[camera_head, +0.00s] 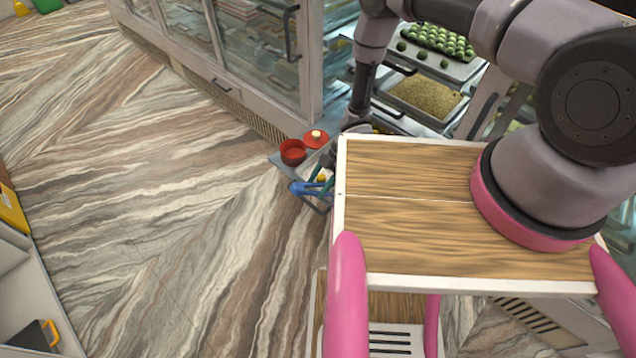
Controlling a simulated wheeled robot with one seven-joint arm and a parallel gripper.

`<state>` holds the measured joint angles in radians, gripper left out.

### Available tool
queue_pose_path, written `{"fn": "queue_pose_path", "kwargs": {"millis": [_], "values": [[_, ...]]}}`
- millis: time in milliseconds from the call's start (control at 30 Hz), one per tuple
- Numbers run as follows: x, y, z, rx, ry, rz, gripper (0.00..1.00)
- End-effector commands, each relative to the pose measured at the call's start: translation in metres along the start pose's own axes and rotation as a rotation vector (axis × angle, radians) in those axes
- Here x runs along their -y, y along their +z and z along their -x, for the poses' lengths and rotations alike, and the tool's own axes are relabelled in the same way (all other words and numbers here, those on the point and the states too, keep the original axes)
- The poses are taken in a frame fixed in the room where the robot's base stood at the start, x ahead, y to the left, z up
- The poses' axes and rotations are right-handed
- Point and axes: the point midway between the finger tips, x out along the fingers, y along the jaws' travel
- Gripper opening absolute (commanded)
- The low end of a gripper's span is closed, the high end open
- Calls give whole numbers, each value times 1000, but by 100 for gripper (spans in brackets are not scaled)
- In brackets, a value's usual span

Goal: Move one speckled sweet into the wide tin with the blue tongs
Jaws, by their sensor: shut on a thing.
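My gripper (322,181) is small and partly hidden behind the wooden top, low beside the metal shelf. It is shut on the blue tongs (303,188), which point left near the shelf's edge. A red open tin (292,152) stands on the shelf just beyond the tongs. A red lid (316,138) with a pale knob lies to its right. Several round green sweets (440,40) sit in rows on a tray inside the counter, with a few loose in front. I cannot make out speckles on any sweet at this size.
A tray of golden crumbs (425,97) is in the counter in front of the green sweets. The glass-fronted counter (260,55) runs along the back. My wooden top and arm cover the right side. The striped floor (150,190) is clear at the left.

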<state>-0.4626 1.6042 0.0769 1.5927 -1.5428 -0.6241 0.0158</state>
Motion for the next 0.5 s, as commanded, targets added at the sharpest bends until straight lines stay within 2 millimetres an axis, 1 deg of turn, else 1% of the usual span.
{"fn": "queue_pose_path", "kwargs": {"millis": [167,200,267,300,333,367,500], "values": [[0,0,0,0,0,0,58],[0,0,0,0,0,0,54],[0,0,0,0,0,0,31],[0,0,0,0,0,0,15],[0,0,0,0,0,0,4],[0,0,0,0,0,0,0],[-1,-2,4,0,1,0,0]]}}
